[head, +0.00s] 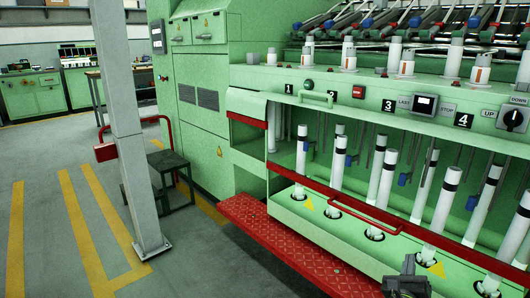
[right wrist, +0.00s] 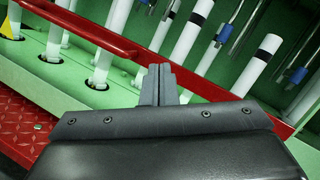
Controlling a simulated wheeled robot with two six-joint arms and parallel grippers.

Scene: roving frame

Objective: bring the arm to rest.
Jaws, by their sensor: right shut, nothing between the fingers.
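My right gripper (head: 407,272) shows at the bottom edge of the head view, in front of the green machine (head: 330,228) and its red rail (head: 400,222). In the right wrist view its fingers (right wrist: 161,80) are together with nothing between them. They point toward the white tubes and the red rail behind. Whether they touch the rail cannot be told. The rest of the right arm is out of the head view. My left gripper is not in view.
White tubes with black bands (head: 386,172) stand in a row inside the machine. A red tread step (head: 275,245) runs along its front. A grey post (head: 118,110) and a dark stool (head: 171,175) stand left. Floor with yellow lines (head: 92,235) is open there.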

